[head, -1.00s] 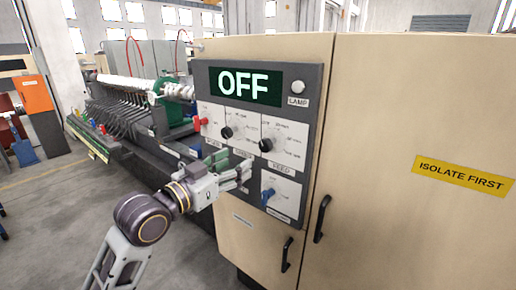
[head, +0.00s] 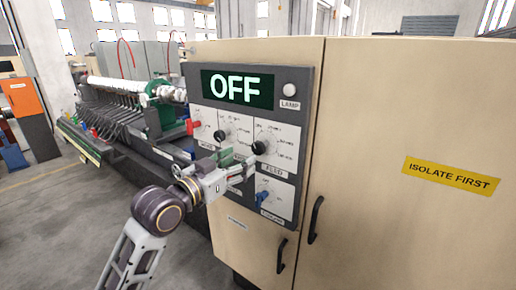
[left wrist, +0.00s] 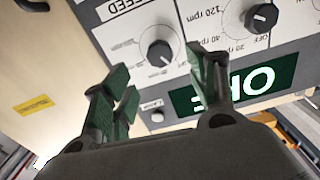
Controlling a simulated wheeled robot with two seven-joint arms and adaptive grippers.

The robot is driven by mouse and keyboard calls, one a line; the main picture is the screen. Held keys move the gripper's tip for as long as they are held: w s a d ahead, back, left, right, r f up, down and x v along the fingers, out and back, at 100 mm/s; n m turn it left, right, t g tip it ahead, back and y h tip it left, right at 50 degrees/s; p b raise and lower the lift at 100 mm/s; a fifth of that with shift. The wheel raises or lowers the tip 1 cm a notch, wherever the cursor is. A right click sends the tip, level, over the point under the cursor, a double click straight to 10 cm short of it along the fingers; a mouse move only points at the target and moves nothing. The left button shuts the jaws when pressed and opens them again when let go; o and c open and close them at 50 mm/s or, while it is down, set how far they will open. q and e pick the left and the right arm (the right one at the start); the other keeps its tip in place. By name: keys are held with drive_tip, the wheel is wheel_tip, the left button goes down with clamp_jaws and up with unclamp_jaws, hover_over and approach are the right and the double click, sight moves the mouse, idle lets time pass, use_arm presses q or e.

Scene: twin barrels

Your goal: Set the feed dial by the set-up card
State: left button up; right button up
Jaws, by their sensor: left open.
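The feed dial (head: 259,147) is a round black knob on a white plate, above the FEED label on the grey control panel (head: 311,75). My left gripper (head: 240,161) is open and empty just below and left of it. In the left wrist view the feed dial (left wrist: 159,53) appears upside down between the spread green-padded fingers of my left gripper (left wrist: 163,76), beyond their tips and apparently untouched. The dial's small scale print is too blurred to read. I cannot make out a set-up card. My right gripper is out of view.
The display (head: 237,88) reads OFF, with a lamp (head: 291,89) beside it. A second black dial (head: 220,136), a red switch (head: 192,127) and a blue handle (head: 263,196) are close by. A yellow ISOLATE FIRST sign (head: 451,174) is on the cabinet.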

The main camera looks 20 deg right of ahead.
sight(256, 150)
use_arm(q)
drive_tip(key=x, duration=0.3)
drive_tip(key=shift+w+d+r+p, duration=0.1)
drive_tip(key=shift+w+d+p, duration=0.1)
drive_tip(key=shift+d+p, duration=0.1)
drive_tip(key=shift+p+x, duration=0.45)
drive_tip(key=shift+x, duration=2.45)
drive_tip(key=c, duration=1)
drive_tip(key=shift+c, duration=0.2)
